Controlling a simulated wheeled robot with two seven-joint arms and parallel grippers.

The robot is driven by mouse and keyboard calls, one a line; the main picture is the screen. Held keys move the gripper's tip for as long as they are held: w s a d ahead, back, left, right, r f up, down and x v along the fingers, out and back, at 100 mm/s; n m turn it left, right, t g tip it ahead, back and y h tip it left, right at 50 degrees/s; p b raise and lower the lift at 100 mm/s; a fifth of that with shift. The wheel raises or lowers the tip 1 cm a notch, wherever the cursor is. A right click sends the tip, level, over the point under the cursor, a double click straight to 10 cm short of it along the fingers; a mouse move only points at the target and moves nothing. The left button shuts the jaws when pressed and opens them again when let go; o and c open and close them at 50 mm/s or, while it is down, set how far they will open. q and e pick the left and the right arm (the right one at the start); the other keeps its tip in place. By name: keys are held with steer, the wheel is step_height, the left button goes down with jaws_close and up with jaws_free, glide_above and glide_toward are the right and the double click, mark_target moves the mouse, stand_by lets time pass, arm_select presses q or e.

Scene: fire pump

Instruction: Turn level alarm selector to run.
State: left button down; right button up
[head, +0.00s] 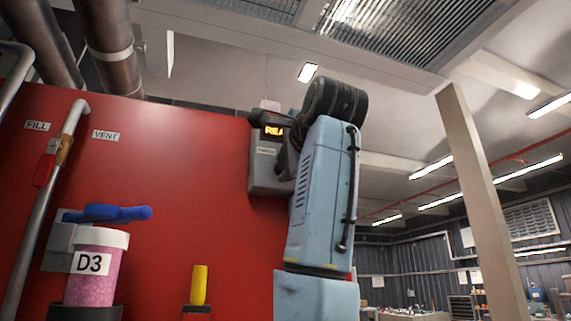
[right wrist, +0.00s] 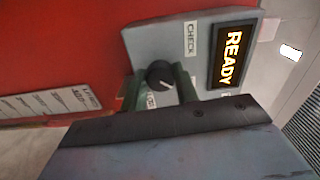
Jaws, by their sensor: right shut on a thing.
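The level alarm selector is a round black knob (right wrist: 159,74) on a grey box, seen in the right wrist view. The grey box (head: 267,180) hangs on the red panel in the head view, partly behind my right arm. Its lit display (right wrist: 231,56) reads READY. A CHECK label (right wrist: 190,39) sits beside the knob; another label near the fingers is partly hidden. My right gripper (right wrist: 160,84) has its green fingers on either side of the knob, shut on it. The knob's pointer mark is too small to read. My left gripper is out of view.
The red panel (head: 190,160) fills the left of the head view. Open room lies right.

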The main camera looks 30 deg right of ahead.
steer(key=o, duration=1)
steer(key=shift+s, duration=0.1)
steer(key=b+v, duration=0.4)
steer(key=v, duration=0.9)
steer(key=shift+s+a, duration=0.1)
steer(key=shift+s, duration=0.05)
